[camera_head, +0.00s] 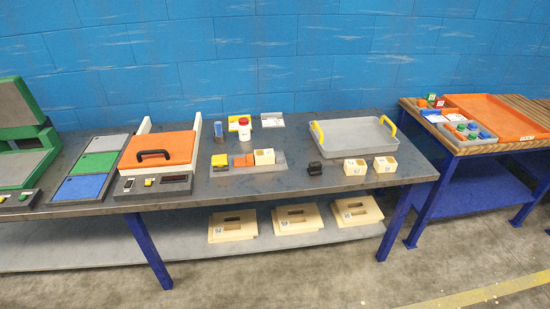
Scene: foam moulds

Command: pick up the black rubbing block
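A small black block (315,168) stands on the dark grey bench top near its front edge. It is left of two cream boxes and just in front of the grey tray. It appears to be the black rubbing block, but it is too small for me to see detail. Nothing touches it from above. Neither of my grippers shows in the head view.
A grey tray (321,143) with yellow handles lies behind the block. Cream boxes (355,167) stand to its right. A grey holder (274,162) with coloured pieces is to its left. An orange-lidded device (160,149) sits further left. Open floor lies in front.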

